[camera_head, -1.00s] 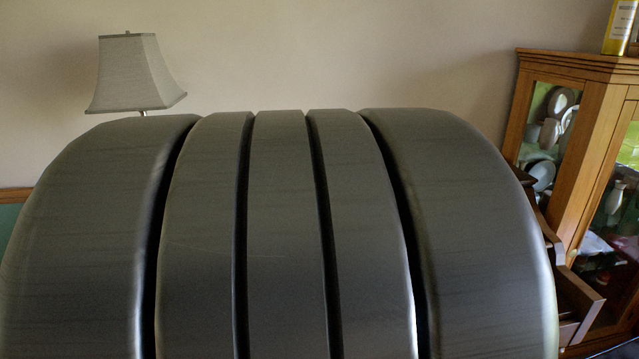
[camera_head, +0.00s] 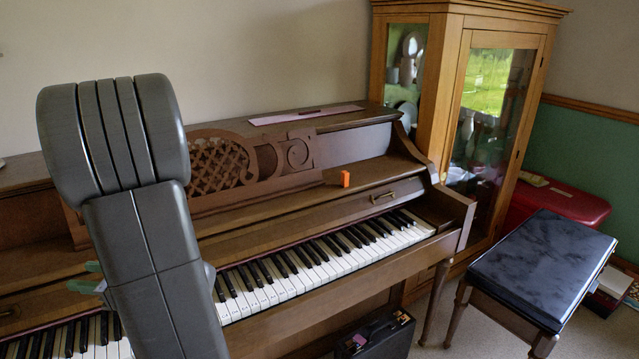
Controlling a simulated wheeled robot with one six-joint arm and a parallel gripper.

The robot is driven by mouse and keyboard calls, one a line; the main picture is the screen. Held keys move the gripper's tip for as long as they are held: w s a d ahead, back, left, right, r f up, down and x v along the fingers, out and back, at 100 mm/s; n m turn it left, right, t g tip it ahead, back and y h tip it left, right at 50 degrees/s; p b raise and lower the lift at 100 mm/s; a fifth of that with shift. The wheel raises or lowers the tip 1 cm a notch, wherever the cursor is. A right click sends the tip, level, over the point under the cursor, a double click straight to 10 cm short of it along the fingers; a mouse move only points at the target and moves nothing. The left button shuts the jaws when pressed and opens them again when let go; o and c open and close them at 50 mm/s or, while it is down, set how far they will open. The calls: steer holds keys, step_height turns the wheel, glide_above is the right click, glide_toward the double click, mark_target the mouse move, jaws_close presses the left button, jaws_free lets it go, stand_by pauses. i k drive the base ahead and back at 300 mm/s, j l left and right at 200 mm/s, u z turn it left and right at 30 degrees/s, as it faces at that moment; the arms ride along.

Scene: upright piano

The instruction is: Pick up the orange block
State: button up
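The orange block (camera_head: 345,179) is small and stands upright on the piano's wooden ledge, above the right part of the keyboard. Nothing touches it. My arm stands large in the left foreground and hides part of the piano. Two green fingertips of my gripper (camera_head: 88,277) show at the left edge of my arm, in front of the piano. They are apart with nothing visible between them. The rest of the gripper is hidden behind my arm. It is well to the left of the block.
The upright piano (camera_head: 300,220) has a carved music rest (camera_head: 225,160) left of the block and a pink sheet (camera_head: 305,115) on top. A glass cabinet (camera_head: 450,120) stands behind its right end. A black-topped bench (camera_head: 545,265) and a red box (camera_head: 560,203) are at right.

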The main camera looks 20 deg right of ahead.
mark_target(345, 174)
steer(key=i+l+z, duration=0.1)
steer(key=z, duration=1.55)
steer(key=i+j+z, duration=0.1)
steer(key=i+z, duration=0.25)
steer(key=i, duration=0.2)
